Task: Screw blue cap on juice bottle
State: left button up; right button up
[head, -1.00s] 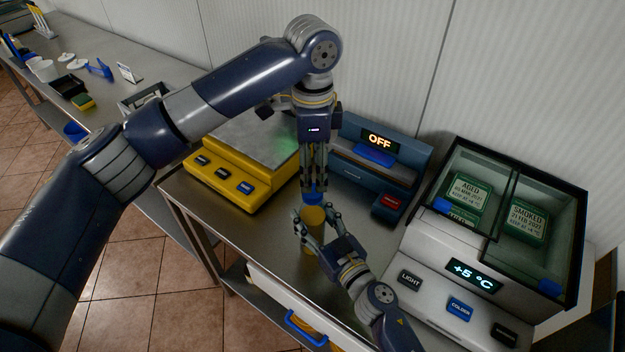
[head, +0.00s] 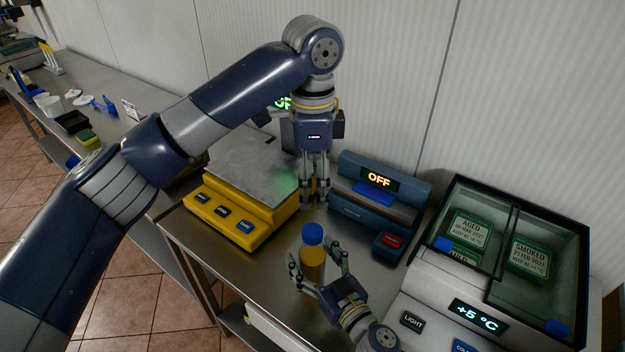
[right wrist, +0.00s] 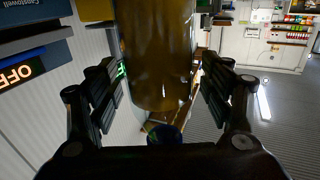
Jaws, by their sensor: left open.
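The juice bottle (head: 313,263) stands upright on the steel counter with amber juice in it. The blue cap (head: 313,235) sits on its top; whether it is fully tightened cannot be told. My left gripper (head: 314,203) is open and empty, pointing down behind and above the cap, apart from it. My right gripper (head: 325,270) is open around the bottle's body. In the right wrist view the bottle (right wrist: 155,55) stands between the fingers with gaps on both sides, and the dark blue cap (right wrist: 165,133) shows at its lower end in the picture.
A yellow scale (head: 222,220) stands left of the bottle. A blue device with an OFF display (head: 378,179) is behind right. A chilled display case (head: 500,250) stands at the right. Bare counter lies between them. A second counter with small items runs off left.

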jog(key=v, duration=1.2)
jog(key=shift+f, duration=0.15)
